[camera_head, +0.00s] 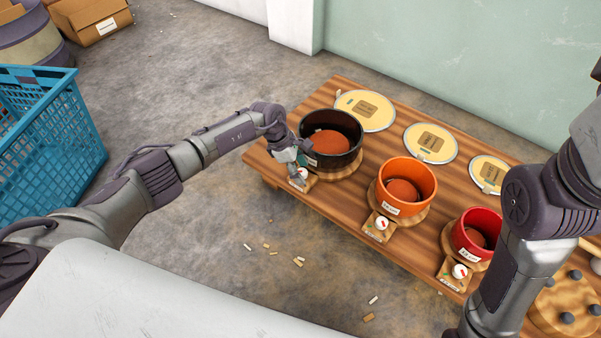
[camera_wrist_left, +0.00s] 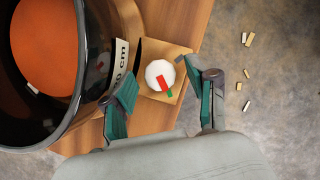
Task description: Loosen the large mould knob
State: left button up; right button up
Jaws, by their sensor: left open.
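The large mould (camera_head: 334,137) is a black pot with a reddish-brown mound inside, at the far left of the wooden bench. Its knob (camera_head: 303,174) is white and sits on a small wooden plate at the pot's front. In the left wrist view the knob (camera_wrist_left: 160,75) shows a red pointer bar, with a green mark beside its lower end. My left gripper (camera_head: 297,167) is over the knob, partly hiding it in the head view. In the left wrist view its green-padded fingers (camera_wrist_left: 166,96) are open, apart, one to each side of the knob. My right gripper is out of view.
An orange mould (camera_head: 425,176) and a red mould (camera_head: 468,236) with similar knobs stand farther right on the bench (camera_head: 340,205). Several round cream discs, including one (camera_head: 345,100), lie behind them. My right arm covers the bench's right end. Small pale scraps (camera_head: 267,245) lie on the floor.

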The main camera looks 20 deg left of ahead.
pick_arm(q)
jog(key=shift+d, duration=0.1)
grip_shut()
dwell(0.3)
